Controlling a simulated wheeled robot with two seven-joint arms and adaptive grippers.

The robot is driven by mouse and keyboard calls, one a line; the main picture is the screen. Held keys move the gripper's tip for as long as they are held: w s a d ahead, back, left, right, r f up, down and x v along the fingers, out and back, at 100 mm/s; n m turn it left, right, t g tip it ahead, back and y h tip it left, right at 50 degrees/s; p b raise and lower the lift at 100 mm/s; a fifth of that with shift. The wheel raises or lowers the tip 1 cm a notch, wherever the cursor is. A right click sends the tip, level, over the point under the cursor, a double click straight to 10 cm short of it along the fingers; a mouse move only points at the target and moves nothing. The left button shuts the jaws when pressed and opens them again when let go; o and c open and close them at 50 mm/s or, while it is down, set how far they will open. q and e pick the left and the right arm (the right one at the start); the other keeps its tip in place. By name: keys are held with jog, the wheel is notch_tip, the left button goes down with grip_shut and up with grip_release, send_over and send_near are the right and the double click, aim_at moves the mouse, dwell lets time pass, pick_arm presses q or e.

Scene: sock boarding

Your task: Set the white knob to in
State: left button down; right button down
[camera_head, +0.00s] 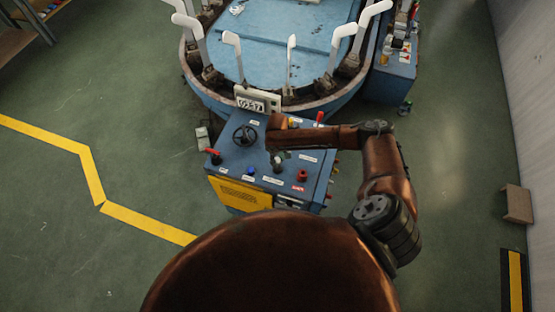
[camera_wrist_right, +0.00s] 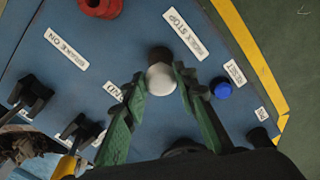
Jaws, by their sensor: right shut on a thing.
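The white knob (camera_wrist_right: 161,79) shows in the right wrist view as a pale rounded cap on the blue control panel, with a dark part at its far end. My right gripper (camera_wrist_right: 160,76) has its two green fingers on either side of the knob, shut on it. The arm and gripper partly cover the panel there. I cannot read the label by the knob fully. My left gripper is not in view.
The blue panel (camera_head: 228,160) carries a black handwheel (camera_head: 245,135), a red-knobbed lever (camera_head: 213,155), a blue button (camera_wrist_right: 221,88) and a red knob (camera_head: 302,175). Black levers (camera_wrist_right: 30,92) stand left in the wrist view. Behind is a blue machine (camera_head: 270,40) with white upright forms.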

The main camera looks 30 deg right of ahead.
aim_at(278, 160)
jog(key=shift+f, duration=0.15)
notch_tip(278, 160, down, 3)
jog(key=shift+r+b, duration=0.1)
jog(key=shift+b, duration=0.35)
jog(key=shift+s+r, duration=0.1)
jog(key=c, duration=1.5)
grip_release()
notch_tip(278, 160, up, 12)
